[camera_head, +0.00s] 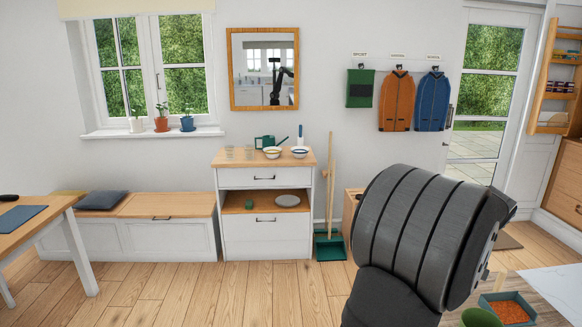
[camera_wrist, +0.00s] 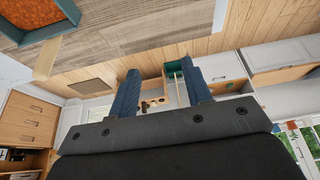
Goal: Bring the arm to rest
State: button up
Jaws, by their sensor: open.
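My gripper (camera_wrist: 160,67) shows in the wrist view with its two blue fingers spread apart. Nothing is held between them. Behind the gap, the dustpan and broom by the far wall show in the distance, well clear of the fingers. In the head view, a thick dark grey link of my arm fills the lower right. The gripper itself does not show there.
A wooden table (camera_wrist: 110,45) shows in the wrist view, with a teal tray of orange bits (camera_head: 508,308) and a green bowl (camera_head: 480,317) by my arm in the head view. A cabinet (camera_head: 265,235), bench (camera_head: 150,207) and green dustpan (camera_head: 330,246) stand farther back. Floor between is clear.

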jog(key=w+a+f+n, duration=0.1)
jog(key=w+a, duration=0.1)
jog(key=a, duration=0.2)
jog(key=w+a+f+n+y, duration=0.1)
jog(key=w+a+f, duration=0.1)
jog(key=w+a, duration=0.1)
jog(key=w+a+f+n, duration=0.1)
jog(key=w+a, duration=0.2)
jog(key=a, duration=0.2)
jog(key=shift+a+f, duration=0.3)
jog(key=shift+f, duration=0.1)
jog(key=shift+w, duration=0.1)
